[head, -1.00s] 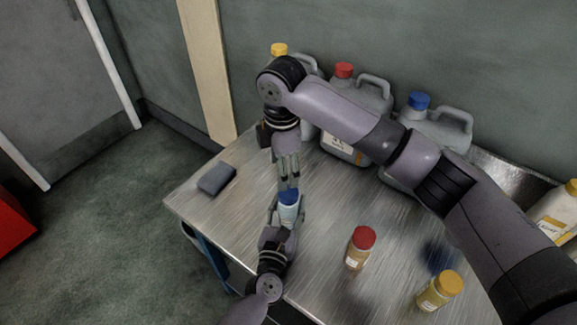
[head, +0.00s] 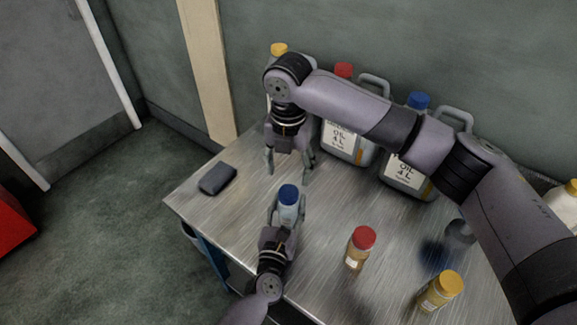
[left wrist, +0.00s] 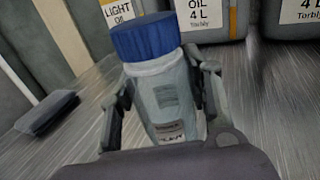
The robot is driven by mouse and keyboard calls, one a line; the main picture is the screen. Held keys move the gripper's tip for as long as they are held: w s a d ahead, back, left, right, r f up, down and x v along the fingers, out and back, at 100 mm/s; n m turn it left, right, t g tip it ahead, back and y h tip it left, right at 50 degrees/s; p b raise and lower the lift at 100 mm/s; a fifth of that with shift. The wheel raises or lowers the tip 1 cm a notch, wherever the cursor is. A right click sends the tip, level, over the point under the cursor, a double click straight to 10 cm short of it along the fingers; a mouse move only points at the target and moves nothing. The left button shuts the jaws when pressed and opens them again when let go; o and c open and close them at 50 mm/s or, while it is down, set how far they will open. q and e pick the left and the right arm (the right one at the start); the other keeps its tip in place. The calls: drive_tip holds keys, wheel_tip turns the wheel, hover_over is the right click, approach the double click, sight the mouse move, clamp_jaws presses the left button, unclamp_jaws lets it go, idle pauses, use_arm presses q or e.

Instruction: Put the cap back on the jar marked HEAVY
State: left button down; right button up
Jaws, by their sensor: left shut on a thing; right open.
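A jar (head: 287,212) with a blue cap (head: 288,194) stands upright in the left gripper (head: 287,208), whose fingers are shut on its sides. The left wrist view shows the jar (left wrist: 172,98) and its blue cap (left wrist: 145,38) sitting on top, looking level. Its small label is too blurred to read for certain. My right gripper (head: 288,173) is open and empty, above and behind the jar, pointing down and apart from the cap.
A red-capped jar (head: 359,248) and a yellow-capped jar (head: 440,290) stand to the right. Large oil jugs (head: 343,140) line the back of the metal table (head: 225,220). A dark block (head: 217,178) lies at the left. The table around the block is clear.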

sight(289, 192)
wheel_tip(289, 192, down, 8)
drive_tip(key=shift+f, duration=0.1)
idle(0.4)
drive_tip(key=shift+c, duration=0.4)
